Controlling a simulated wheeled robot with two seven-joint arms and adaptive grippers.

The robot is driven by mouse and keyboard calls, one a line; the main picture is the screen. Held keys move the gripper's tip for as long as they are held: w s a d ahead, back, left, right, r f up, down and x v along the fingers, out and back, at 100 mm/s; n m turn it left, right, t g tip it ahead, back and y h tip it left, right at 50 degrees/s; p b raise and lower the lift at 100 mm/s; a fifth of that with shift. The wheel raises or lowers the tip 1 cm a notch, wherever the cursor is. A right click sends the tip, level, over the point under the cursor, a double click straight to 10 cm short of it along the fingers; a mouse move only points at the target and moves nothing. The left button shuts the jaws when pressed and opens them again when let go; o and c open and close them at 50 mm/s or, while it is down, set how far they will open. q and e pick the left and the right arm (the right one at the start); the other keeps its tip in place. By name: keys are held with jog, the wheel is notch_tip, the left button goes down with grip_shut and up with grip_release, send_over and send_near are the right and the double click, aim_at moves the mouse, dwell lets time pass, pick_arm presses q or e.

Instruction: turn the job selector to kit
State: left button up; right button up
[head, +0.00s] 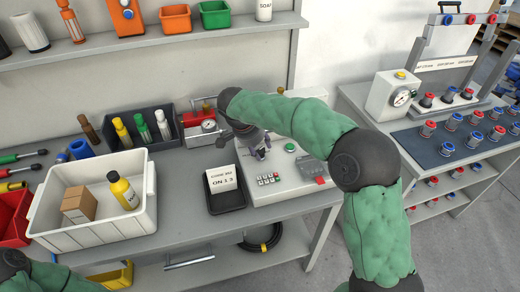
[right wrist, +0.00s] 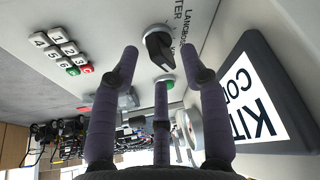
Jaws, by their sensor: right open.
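The job selector is a dark knob (right wrist: 158,48) with a pointed grip on a light panel, seen in the right wrist view. It sits just beyond the fingertips of my right gripper (right wrist: 160,65), which is open with its three purple fingers spread and nothing between them. I cannot tell whether a finger touches the knob, nor which label it points to. In the head view my right gripper (head: 260,150) is over the back left of the grey control box (head: 290,197) and hides the selector. My left arm shows at the bottom left corner; its gripper is out of frame.
The box carries a green button (head: 290,147) and a keypad (head: 268,179). A black tray with a printed card (head: 223,178) stands at its left. Further left is a white bin (head: 100,235) with a yellow bottle (head: 122,190). A gauge (head: 208,126) stands behind.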

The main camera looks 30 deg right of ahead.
jog(key=v, duration=1)
jog(key=shift+a, duration=0.15)
jog(key=shift+s+r, duration=0.1)
